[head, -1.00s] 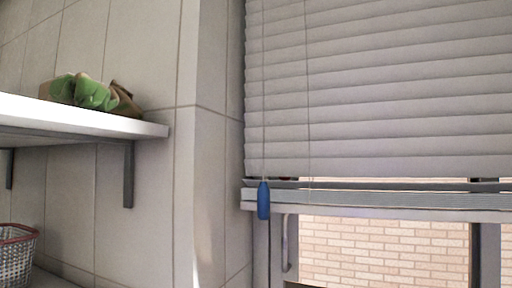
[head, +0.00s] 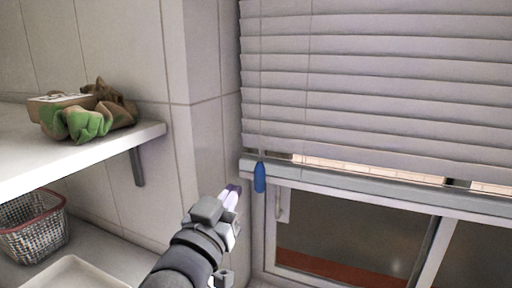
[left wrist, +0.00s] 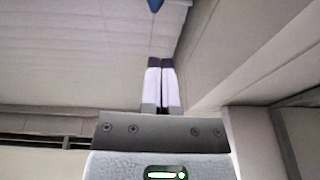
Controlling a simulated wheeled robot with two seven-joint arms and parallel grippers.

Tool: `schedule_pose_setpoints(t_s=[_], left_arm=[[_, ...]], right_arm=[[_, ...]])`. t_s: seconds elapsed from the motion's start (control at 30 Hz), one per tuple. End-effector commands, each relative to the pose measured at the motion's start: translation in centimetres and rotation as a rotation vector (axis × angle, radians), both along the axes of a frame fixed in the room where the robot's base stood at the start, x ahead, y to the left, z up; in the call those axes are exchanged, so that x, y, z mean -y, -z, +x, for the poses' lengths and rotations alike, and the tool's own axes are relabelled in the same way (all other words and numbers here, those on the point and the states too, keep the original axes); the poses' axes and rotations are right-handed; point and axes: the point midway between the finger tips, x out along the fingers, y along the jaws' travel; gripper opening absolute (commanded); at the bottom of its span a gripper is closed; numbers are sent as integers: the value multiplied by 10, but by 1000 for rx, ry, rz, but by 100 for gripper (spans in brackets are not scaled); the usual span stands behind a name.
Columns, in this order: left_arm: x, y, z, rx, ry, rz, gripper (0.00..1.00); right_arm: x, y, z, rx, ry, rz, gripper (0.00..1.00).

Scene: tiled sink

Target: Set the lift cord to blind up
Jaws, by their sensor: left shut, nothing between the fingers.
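The lift cord ends in a blue tassel (head: 260,177) that hangs at the left edge of the blind (head: 375,90), near its bottom rail. The blind is partly lowered, with a gap and the window below it. My left gripper (head: 233,192) is shut and empty, a little left of the tassel and slightly lower in the head view. In the left wrist view the shut fingers (left wrist: 161,84) point toward the blue tassel (left wrist: 155,5), which is cut off at the top edge. The fingers are apart from it. My right gripper is not in view.
A white shelf (head: 90,155) on the left wall holds a green and brown cloth bundle (head: 85,118). Below it stand a wire basket (head: 35,228) and a white tray (head: 75,274). The tiled wall corner (head: 205,140) is close to my left gripper.

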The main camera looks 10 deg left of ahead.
Motion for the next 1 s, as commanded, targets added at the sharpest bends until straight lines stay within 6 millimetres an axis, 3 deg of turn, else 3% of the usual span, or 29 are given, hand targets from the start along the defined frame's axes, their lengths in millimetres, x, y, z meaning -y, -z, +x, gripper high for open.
schedule_pose_setpoints(t_s=[0.03, 0.1, 0.27, 0.63, 0.7, 0.8, 1.0], left_arm=[[2, -16, 1, 60, 16, -2, 0], [4, -29, 2, 104, 32, -8, 0], [8, -38, 19, 114, 36, -10, 0], [22, -64, 93, 111, 35, -10, 0], [22, -44, 94, 110, 36, -8, 0], [22, -29, 94, 108, 35, -9, 0], [22, -21, 94, 108, 34, -10, 0]], right_arm=[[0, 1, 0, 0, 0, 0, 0], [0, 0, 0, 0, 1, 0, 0], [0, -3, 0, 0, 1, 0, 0], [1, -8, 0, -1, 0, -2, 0], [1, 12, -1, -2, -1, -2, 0], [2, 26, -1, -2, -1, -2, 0], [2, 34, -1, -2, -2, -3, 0]])
